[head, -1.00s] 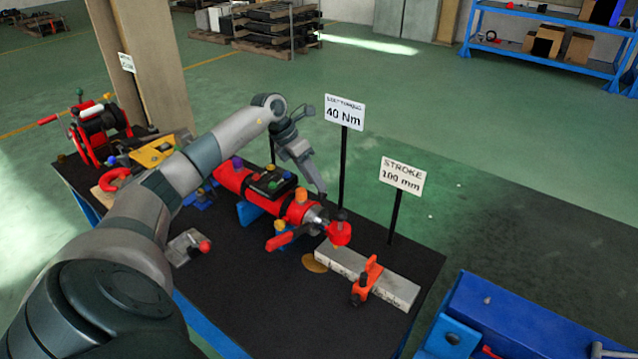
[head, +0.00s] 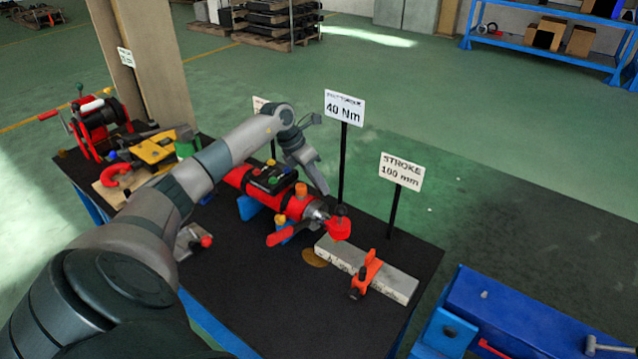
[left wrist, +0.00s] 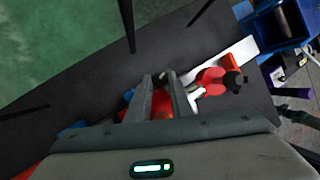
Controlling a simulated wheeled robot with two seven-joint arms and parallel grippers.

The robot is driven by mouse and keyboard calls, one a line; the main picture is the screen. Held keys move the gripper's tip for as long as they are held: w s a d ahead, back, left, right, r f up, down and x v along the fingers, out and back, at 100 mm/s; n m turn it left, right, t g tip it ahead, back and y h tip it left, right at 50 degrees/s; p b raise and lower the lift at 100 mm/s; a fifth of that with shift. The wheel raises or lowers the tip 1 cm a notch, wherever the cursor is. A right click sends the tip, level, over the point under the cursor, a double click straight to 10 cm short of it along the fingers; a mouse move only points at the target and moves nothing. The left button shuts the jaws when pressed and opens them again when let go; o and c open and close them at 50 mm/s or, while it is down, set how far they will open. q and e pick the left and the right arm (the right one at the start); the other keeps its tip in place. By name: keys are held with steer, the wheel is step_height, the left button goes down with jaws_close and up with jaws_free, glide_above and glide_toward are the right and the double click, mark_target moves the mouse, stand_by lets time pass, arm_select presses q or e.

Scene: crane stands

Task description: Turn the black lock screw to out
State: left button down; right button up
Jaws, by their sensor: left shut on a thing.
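A red cylinder (head: 236,177) lies on the black-topped table, with a silver collar (head: 318,211) at its right end and a red end piece (head: 338,228) bearing a dark knob (head: 341,210). My left gripper (head: 323,190) reaches down from above at the collar, on its far side. In the left wrist view its two fingers (left wrist: 164,82) are closed around a small dark thing, which looks like the black lock screw (left wrist: 160,77). The fingers hide most of it, so its turn cannot be read. The red end piece (left wrist: 211,82) stands beside the fingers, apart from them. My right gripper is not in view.
Signs on posts reading 40 Nm (head: 344,107) and STROKE 100 mm (head: 401,172) stand close behind the cylinder. A grey bar (head: 398,287) with an orange clamp (head: 366,272) lies at the right. A red winch (head: 97,126) stands at the far left. The table front is clear.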

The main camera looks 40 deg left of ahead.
arm_select(q)
steer(key=shift+r+n+y, duration=0.1)
steer(key=shift+n+y, duration=0.2)
steer(key=shift+d+n+y, duration=0.1)
steer(key=shift+n+y, duration=0.2)
steer(key=shift+y, duration=0.1)
steer(key=n+y, duration=0.2)
steer(key=shift+d+n, duration=0.3)
steer(key=n+y+b, duration=0.3)
steer(key=shift+w+d+y, duration=0.15)
steer(key=shift+d+y, duration=0.15)
steer(key=shift+d, duration=0.05)
steer(key=shift+n+g+y+b, duration=0.5)
steer(key=shift+n+g+y, duration=0.15)
steer(key=shift+n, duration=0.35)
steer(key=c, duration=1.6)
jaws_free()
steer(key=shift+d, duration=0.1)
